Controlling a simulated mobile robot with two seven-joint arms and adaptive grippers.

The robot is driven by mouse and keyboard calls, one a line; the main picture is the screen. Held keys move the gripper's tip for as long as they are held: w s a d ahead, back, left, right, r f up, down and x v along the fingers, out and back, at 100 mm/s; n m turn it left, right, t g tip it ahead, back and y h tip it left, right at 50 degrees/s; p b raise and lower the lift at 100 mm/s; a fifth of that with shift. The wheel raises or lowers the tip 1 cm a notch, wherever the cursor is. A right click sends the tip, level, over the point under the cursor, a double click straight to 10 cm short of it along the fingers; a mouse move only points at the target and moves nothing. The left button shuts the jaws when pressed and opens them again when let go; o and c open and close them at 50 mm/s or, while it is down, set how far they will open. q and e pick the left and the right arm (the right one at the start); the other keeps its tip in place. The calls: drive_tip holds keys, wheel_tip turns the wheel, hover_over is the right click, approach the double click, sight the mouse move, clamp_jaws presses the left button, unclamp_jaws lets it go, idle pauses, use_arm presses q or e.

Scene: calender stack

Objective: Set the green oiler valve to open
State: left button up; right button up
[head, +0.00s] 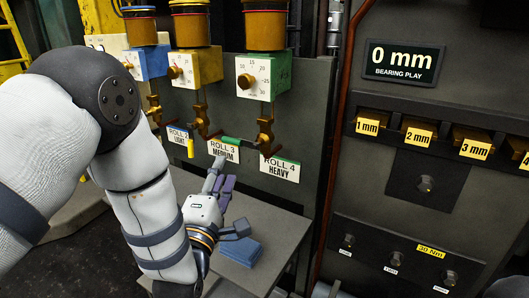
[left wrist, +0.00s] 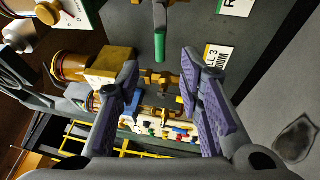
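The green oiler (head: 264,76) is the rightmost of three on the panel, with a dial on its face. Its brass valve (head: 265,138) hangs below on a pipe. The valve's green handle (head: 235,142) sticks out roughly level to the left, just above the ROLL 3 label. My left gripper (head: 222,172) is below this handle, its purple-padded fingers apart and empty. In the left wrist view the green handle (left wrist: 160,45) points toward the gap between the open fingertips (left wrist: 160,63); contact cannot be told. My right gripper is not seen.
The yellow oiler (head: 195,70) and blue oiler (head: 147,62) stand to the left; a yellow handle (head: 190,149) hangs below. A ROLL 4 label (head: 280,171) is at the right. A grey shelf with a blue cloth-like stack (head: 241,250) lies under my gripper.

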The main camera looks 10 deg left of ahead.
sight(231, 143)
use_arm(q)
drive_tip(key=w, duration=0.4)
drive_tip(key=w+r, duration=0.1)
drive_tip(key=w, duration=0.3)
drive_tip(key=w+a+r, duration=0.1)
drive_tip(key=w, duration=0.3)
drive_tip(key=shift+a+r+b, duration=0.1)
drive_tip(key=shift+b, duration=0.25)
drive_tip(key=shift+s, duration=0.1)
clamp_jaws()
